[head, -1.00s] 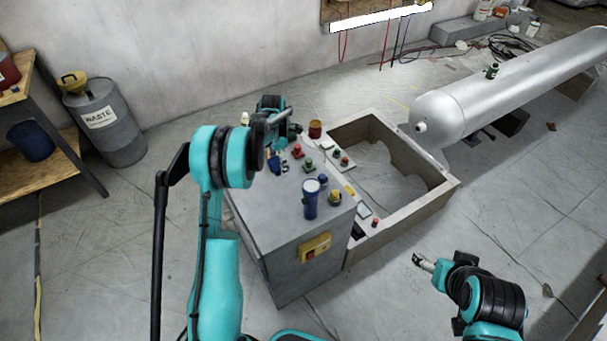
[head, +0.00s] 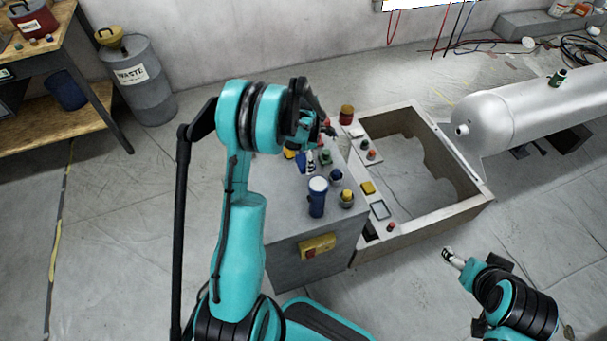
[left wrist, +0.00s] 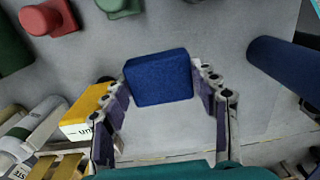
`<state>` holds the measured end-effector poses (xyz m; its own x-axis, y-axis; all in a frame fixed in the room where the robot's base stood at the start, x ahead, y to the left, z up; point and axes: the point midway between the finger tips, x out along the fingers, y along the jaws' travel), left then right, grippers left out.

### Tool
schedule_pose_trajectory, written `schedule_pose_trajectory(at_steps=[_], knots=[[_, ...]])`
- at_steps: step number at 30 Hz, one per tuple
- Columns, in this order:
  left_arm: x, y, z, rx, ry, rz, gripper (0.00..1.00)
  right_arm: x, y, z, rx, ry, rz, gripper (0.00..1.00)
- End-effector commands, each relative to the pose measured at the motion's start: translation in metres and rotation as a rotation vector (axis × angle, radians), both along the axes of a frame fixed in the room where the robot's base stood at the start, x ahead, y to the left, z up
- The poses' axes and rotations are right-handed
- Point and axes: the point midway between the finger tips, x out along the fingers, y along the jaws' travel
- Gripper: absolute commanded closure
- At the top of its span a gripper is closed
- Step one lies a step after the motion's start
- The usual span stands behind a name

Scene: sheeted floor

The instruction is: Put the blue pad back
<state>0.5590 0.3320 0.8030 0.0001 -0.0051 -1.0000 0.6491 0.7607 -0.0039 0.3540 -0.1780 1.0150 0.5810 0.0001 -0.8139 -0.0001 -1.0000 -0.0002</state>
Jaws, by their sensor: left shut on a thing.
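The blue pad (left wrist: 158,78) is a dark blue block in the left wrist view, between the two fingers of my left gripper (left wrist: 164,98). The fingers are shut on its sides. In the head view my left gripper (head: 308,163) is over the far left part of the grey cabinet top (head: 285,215), and the pad is mostly hidden by the fingers there. Whether the pad touches the top is unclear. My right gripper (head: 450,255) is away to the right, over the floor and empty; its jaw opening is too small to read.
A blue cylinder with a white top (head: 317,200) stands on the cabinet, with a yellow-topped piece (head: 347,198) beside it. Red (left wrist: 48,17) and green (left wrist: 120,7) pieces and a yellow block (left wrist: 88,110) lie near the left gripper. An open frame (head: 450,225) adjoins the cabinet.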

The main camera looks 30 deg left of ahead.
Motion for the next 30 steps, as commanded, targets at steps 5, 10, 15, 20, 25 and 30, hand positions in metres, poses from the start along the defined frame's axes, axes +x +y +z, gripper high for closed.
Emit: schedule_pose_trajectory(at_steps=[5,10,15,20,25,30], knots=[[-0.016,0.000,-0.010,0.000,0.000,0.000,0.68,0.000,0.000,-0.005,0.000,0.000,0.000,0.26],[-0.016,0.000,-0.027,0.000,0.000,0.000,0.68,0.000,0.000,-0.013,0.000,0.000,0.000,0.26],[-0.016,0.000,-0.050,0.000,0.000,0.000,0.68,0.000,0.000,-0.024,0.000,0.000,0.000,0.26],[-0.016,0.000,-0.049,0.000,0.000,0.000,0.68,0.000,0.000,-0.022,0.000,0.000,0.000,0.26],[-0.016,0.000,-0.052,0.000,0.000,0.000,0.68,0.000,0.000,-0.025,0.000,0.000,0.000,0.26],[-0.016,0.000,-0.053,0.000,0.000,0.000,0.20,0.000,0.000,-0.025,0.000,0.000,0.000,0.26]])
